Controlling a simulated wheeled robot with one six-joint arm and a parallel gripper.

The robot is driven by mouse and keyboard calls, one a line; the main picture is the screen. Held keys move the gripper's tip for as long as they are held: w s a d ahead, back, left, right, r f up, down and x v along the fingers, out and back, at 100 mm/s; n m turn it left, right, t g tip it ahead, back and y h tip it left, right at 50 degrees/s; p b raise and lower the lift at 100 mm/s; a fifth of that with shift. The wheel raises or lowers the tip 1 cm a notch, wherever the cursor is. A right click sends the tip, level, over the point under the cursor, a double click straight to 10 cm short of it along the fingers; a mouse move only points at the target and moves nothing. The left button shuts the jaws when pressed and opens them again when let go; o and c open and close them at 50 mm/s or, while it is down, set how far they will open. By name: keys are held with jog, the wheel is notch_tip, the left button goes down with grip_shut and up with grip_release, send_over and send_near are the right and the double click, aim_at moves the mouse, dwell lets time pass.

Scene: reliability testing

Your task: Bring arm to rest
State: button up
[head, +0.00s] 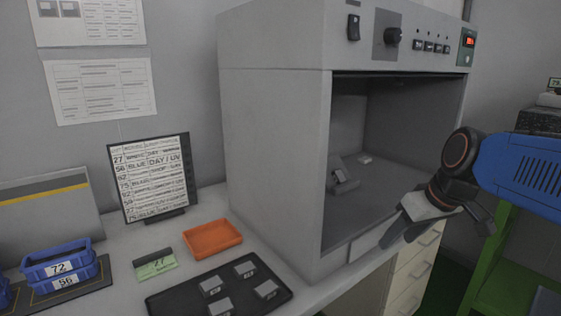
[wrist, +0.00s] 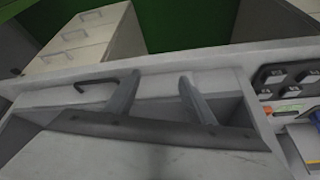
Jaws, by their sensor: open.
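My blue arm (head: 520,170) reaches in from the right in the head view. My gripper (head: 397,238) hangs at its end, tilted down and left, in front of the right side of the grey test chamber (head: 275,150). In the wrist view the two fingers of my gripper (wrist: 160,80) stand apart with nothing between them. I cannot tell from these views how close the fingers are to the chamber.
The chamber's front is open, with a small grey fixture (head: 343,178) inside. On the bench are a dark tray (head: 185,299) with several grey pieces, an orange tray (head: 212,238), blue bins (head: 57,262) and a sign (head: 150,180). A drawer cabinet (head: 415,270) stands below.

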jog(key=s+d+f+m+h, duration=0.1)
jog(key=s+f+m+h, duration=0.1)
jog(key=s+f, duration=0.8)
jog(key=s+m, duration=0.1)
jog(key=s, duration=0.3)
jog(key=shift+s+d+f, duration=0.3)
jog(key=shift+d, duration=0.05)
jog(key=shift+c, duration=0.7)
